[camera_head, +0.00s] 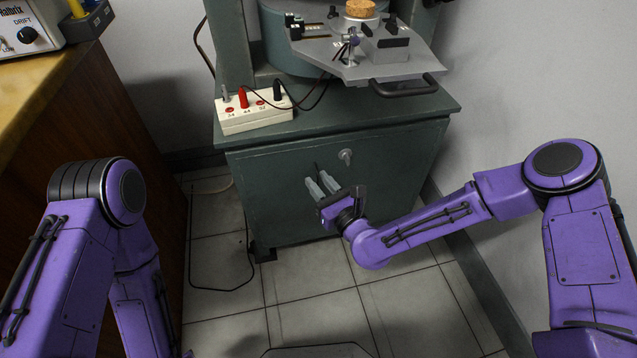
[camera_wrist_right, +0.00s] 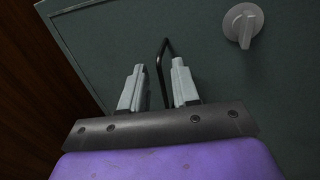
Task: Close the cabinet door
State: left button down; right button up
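The dark green cabinet door (camera_head: 285,205) is the front of the cabinet under the magnet. It looks flush or nearly flush with the cabinet; I cannot tell whether a small gap remains. A thin black handle (camera_wrist_right: 161,62) and a round grey knob (camera_head: 345,156) are on it; the knob also shows in the wrist view (camera_wrist_right: 243,24). My right gripper (camera_head: 322,184) is in front of the door. Its two pale fingers (camera_wrist_right: 158,80) are apart, with the handle between them and space visible on both sides. My left arm shows at the left, but its gripper is out of view.
A white terminal box (camera_head: 253,116) with red and black plugs sits on the cabinet top (camera_head: 330,122). Above it is a grey plate (camera_head: 370,68) with a dark bar handle (camera_head: 404,88). A wooden bench (camera_head: 60,125) stands left, a wall right. A black cable (camera_head: 222,289) lies on the tiled floor.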

jog(key=p+v, duration=0.2)
jog(key=v, duration=0.8)
jog(key=shift+s, duration=0.2)
jog(key=s+d+f+n+g+h, duration=0.2)
jog(key=s+f+n+g, duration=0.25)
jog(key=f+n, duration=0.25)
jog(key=s+d+f+n+g+h, duration=0.2)
jog(key=s+f+n+g, duration=0.1)
jog(key=s+f+n, duration=0.3)
jog(key=s+d+f+n+g+h, duration=0.3)
jog(key=s+d+n+h, duration=0.15)
jog(key=s+d, duration=0.3)
jog(key=s+d+f+n+g+h, duration=0.35)
jog(key=s+d+n, duration=0.3)
jog(key=d, duration=0.25)
notch_tip(320, 180, up, 34)
jog(key=t+p, duration=0.1)
jog(key=p, duration=3.2)
jog(key=shift+w+d+f+p, duration=0.15)
jog(key=shift+w+d+p, duration=0.15)
jog(key=shift+w+p, duration=0.05)
